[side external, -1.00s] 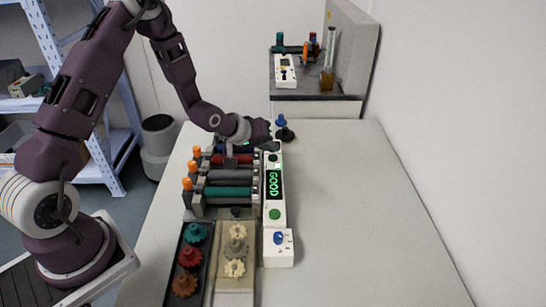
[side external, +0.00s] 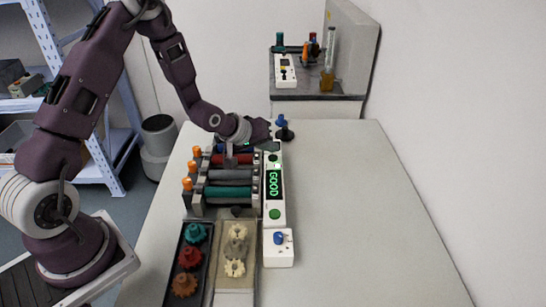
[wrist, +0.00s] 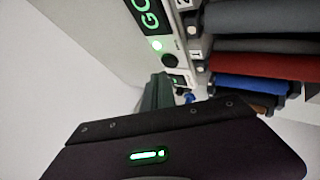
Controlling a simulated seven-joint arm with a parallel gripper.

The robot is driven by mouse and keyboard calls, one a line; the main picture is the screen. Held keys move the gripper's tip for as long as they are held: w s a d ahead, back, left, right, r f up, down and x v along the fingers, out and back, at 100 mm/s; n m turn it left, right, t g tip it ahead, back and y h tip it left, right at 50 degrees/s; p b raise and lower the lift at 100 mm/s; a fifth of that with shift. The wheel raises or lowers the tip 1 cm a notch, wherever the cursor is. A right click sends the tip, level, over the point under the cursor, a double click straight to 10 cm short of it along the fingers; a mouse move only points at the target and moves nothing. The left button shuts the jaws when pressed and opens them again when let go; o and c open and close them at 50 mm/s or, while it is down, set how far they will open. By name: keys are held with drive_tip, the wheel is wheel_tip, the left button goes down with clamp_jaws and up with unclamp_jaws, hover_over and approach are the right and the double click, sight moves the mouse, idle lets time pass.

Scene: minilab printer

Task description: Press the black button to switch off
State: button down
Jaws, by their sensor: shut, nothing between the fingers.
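The white control panel (side external: 274,205) stands on the table with a lit green display (side external: 273,184). The round black button (wrist: 170,61) sits beside that light.
A rack of coloured rollers (side external: 230,175) lies left of the panel. A small white box with a blue knob (side external: 278,249) and trays of gears (side external: 188,258) are nearer the front. A blue-topped black piece (side external: 283,128) stands behind my gripper. The table (side external: 355,220) is clear on the right.

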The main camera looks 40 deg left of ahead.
sight(270, 159)
drive_tip(key=shift+f, duration=0.15)
drive_tip(key=shift+f, duration=0.25)
drive_tip(key=shift+f, duration=0.5)
idle(0.7)
drive_tip(key=shift+r, duration=0.9)
drive_tip(key=shift+r, duration=2.5)
